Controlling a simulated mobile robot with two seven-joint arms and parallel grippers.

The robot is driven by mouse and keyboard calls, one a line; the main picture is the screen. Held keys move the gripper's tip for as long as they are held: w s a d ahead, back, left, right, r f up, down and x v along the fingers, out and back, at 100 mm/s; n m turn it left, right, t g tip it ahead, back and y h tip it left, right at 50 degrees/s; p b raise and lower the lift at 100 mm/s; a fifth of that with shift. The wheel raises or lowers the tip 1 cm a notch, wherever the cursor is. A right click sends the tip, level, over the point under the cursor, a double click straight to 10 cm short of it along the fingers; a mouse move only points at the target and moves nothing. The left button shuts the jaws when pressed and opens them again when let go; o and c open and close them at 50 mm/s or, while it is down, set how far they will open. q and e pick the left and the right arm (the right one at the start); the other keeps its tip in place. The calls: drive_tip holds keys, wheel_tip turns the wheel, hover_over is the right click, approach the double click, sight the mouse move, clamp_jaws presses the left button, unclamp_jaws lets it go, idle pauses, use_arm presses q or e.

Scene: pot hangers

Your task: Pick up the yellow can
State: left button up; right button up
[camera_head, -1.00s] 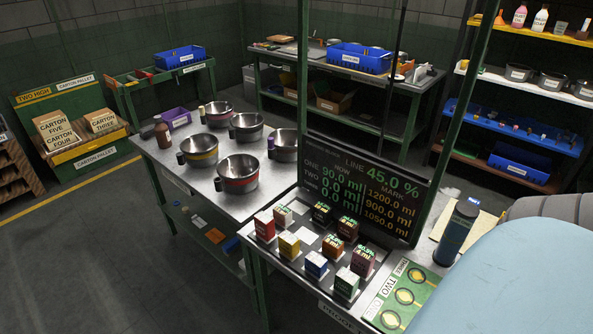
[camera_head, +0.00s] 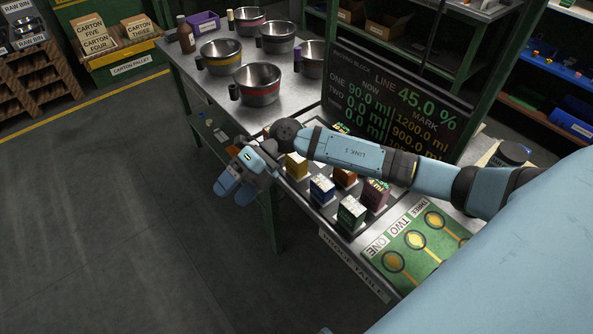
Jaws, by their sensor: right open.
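The yellow can (camera_head: 296,167), a small boxy yellow container, stands on the dark tray of the near table, partly hidden by my right arm. My right gripper (camera_head: 234,189) is open and empty. It hangs to the left of the yellow can, beyond the table's left edge, apart from the can. My left gripper is not in view.
A blue and white box (camera_head: 322,190), a green and white box (camera_head: 351,214) and a maroon box (camera_head: 374,196) stand close to the yellow can. A display board (camera_head: 390,95) rises behind. Metal bowls (camera_head: 257,84) stand on the far table. The floor at left is clear.

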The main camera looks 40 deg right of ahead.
drive_tip(key=w+d+f+n+h+b, duration=0.1)
drive_tip(key=w+d+h, duration=0.2)
drive_tip(key=d, duration=0.2)
drive_tip(key=w+d+f+h+b, duration=0.1)
drive_tip(key=w+d+h, duration=0.1)
drive_tip(key=d+h, duration=0.3)
wheel_tip(320, 180, up, 3)
drive_tip(key=m+h, duration=0.1)
drive_tip(key=h, duration=0.3)
hover_over(297, 161)
drive_tip(key=w+d, duration=0.1)
drive_tip(key=w, duration=0.1)
drive_tip(key=shift+t, duration=0.4)
wheel_tip(297, 161, down, 7)
drive_tip(key=shift+f+b, duration=0.1)
drive_tip(key=shift+b, duration=0.2)
drive_tip(key=shift+f, duration=0.75)
wheel_tip(297, 161, down, 5)
drive_tip(key=shift+d+r, duration=0.15)
drive_tip(key=c, duration=1.2)
